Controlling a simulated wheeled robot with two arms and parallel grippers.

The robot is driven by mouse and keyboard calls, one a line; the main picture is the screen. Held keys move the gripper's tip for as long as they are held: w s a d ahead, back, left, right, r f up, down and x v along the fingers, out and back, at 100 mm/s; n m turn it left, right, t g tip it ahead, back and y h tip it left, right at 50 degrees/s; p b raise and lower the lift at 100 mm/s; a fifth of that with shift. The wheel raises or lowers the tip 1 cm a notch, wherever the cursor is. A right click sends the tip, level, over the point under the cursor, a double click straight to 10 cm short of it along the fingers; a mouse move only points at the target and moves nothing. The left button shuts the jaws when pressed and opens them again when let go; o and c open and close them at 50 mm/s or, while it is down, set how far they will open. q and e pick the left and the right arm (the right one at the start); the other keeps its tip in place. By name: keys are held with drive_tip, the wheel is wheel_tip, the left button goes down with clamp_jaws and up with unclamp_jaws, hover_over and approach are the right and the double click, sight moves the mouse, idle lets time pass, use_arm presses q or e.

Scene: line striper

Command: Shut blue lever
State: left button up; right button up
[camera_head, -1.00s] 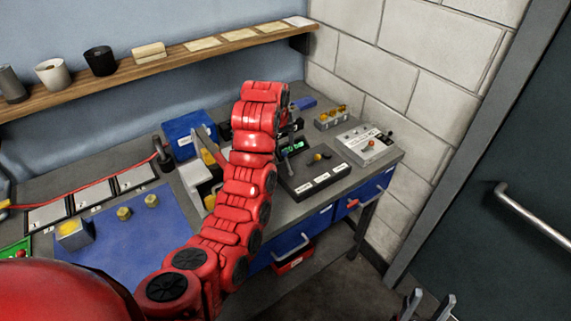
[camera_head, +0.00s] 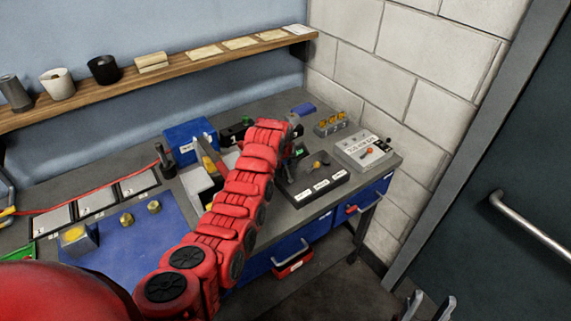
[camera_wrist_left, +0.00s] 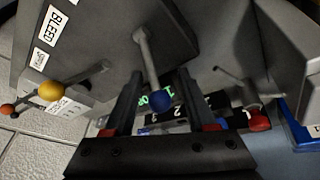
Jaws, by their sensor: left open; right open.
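In the left wrist view a lever with a blue ball knob (camera_wrist_left: 160,100) and a grey rod stands out from a dark block. My left gripper (camera_wrist_left: 158,78) is open, and the blue knob shows between its two fingers; I cannot tell whether they touch it. A lever with a yellow knob (camera_wrist_left: 50,91) is at the left and one with a red knob (camera_wrist_left: 259,120) at the right, both outside the fingers. In the head view my red left arm hides the blue lever and most of the gripper. My right gripper (camera_head: 428,304) is open and empty at the bottom edge.
A black box with white labels (camera_head: 318,186) and a grey control box (camera_head: 363,151) stand on the bench, right of my left arm. A blue bin (camera_head: 190,138) stands behind the arm. A wooden shelf (camera_head: 190,63) runs along the wall above.

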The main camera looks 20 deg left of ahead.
use_arm(q)
clamp_jaws()
idle(1.4)
